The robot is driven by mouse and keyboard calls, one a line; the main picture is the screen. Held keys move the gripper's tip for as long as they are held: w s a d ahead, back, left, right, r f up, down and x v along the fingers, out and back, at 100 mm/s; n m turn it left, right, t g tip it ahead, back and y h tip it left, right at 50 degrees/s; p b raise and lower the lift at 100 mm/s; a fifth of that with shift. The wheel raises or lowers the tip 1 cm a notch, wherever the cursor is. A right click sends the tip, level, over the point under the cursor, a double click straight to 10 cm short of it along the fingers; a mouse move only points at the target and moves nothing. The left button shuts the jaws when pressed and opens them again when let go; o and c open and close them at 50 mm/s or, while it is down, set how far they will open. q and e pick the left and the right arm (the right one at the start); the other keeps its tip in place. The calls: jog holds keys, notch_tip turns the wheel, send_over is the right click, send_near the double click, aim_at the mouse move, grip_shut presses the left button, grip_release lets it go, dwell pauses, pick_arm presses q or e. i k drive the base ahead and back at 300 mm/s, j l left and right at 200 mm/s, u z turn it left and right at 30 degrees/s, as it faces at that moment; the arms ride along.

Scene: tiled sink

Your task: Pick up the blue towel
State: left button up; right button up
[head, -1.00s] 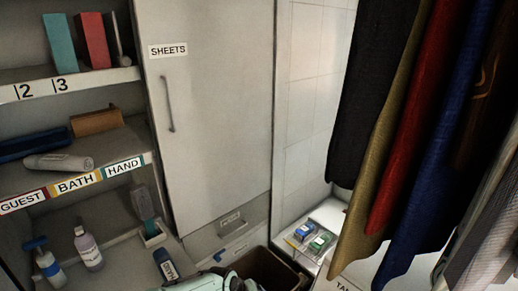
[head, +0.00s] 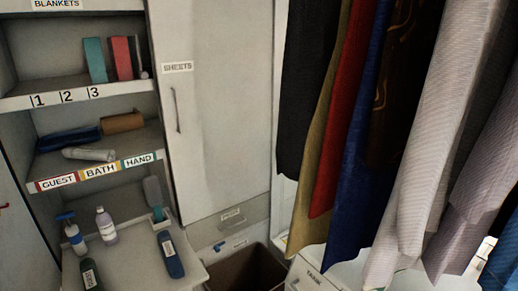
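A long blue cloth (head: 352,180) hangs at the right, between a red cloth (head: 335,120) and a dark brown patterned one (head: 398,85). Its pointed lower end hangs above a white surface. A dark blue rolled item (head: 68,138) lies on the middle shelf at the left. I cannot tell for sure which of these two is the blue towel. Neither gripper is in view.
Black (head: 302,90) and gold (head: 318,160) cloths hang left of the red one, pale striped cloths (head: 425,150) to the right. A tall cabinet door labelled SHEETS (head: 215,130) stands centre. Bottles (head: 106,225) stand on the lower left counter. A brown bin (head: 245,268) is below.

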aim_at(175, 267)
jog(key=k+u, duration=0.1)
jog(key=u, duration=1.25)
